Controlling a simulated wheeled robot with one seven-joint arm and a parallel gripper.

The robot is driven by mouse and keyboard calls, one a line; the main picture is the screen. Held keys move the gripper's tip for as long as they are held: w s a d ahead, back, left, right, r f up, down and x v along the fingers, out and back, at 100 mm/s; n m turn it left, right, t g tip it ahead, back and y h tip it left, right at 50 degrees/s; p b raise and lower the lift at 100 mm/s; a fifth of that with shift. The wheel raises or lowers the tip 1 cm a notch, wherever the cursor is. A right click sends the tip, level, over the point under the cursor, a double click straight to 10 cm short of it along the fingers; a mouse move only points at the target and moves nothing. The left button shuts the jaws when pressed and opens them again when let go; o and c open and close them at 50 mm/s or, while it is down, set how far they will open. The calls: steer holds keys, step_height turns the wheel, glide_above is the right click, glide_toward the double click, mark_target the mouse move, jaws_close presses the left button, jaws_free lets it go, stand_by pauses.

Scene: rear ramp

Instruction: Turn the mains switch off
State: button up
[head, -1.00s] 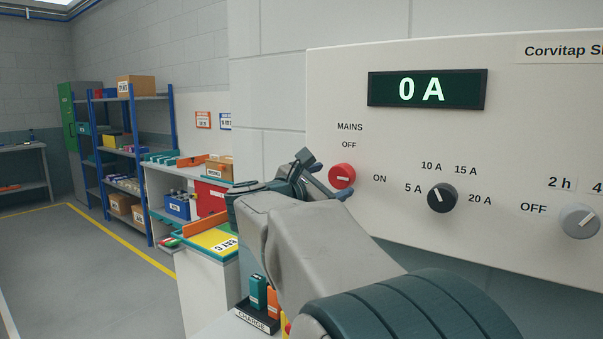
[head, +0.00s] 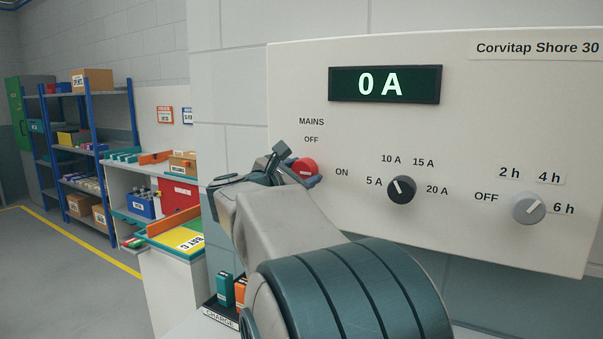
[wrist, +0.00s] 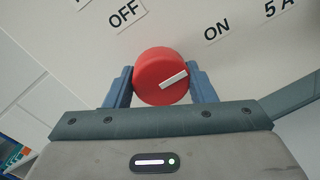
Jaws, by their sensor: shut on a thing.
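The mains switch is a round red knob (head: 308,167) with a white bar mark, on the left side of the pale panel (head: 500,120). OFF is printed above it and ON to its right. It also shows in the wrist view (wrist: 155,68), where its white bar points right and slightly up, toward the ON side. My gripper (wrist: 160,88) is shut on the knob, one blue-grey finger on each side. In the head view my gripper (head: 295,167) covers the knob's left and lower edge.
A black current knob (head: 401,190) and a grey timer knob (head: 529,208) sit to the right. A workbench with a yellow-topped corner (head: 180,238) and blue shelving (head: 90,150) stand at the left.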

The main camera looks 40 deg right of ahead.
steer(key=n+b, duration=0.2)
steer(key=n, duration=0.1)
steer(key=shift+f, duration=0.2)
steer(key=n+b, duration=0.2)
steer(key=n, duration=0.3)
steer(key=shift+s+r+n, duration=0.1)
steer(key=shift+n, duration=0.2)
steer(key=n+t, duration=0.1)
steer(key=n, duration=0.4)
steer(key=shift+n+h, duration=0.3)
steer(key=shift+n, duration=0.1)
steer(key=shift+n+t+p, duration=0.3)
steer(key=shift+n+p, duration=0.55)
steer(key=shift+n, duration=1.35)
steer(key=o, duration=1)
steer(key=b+v, duration=0.1)
steer(key=v, duration=1.2)
steer(key=shift+s+a+r, duration=0.15)
steer(key=shift+s+a, duration=0.15)
steer(key=shift+a, duration=0.05)
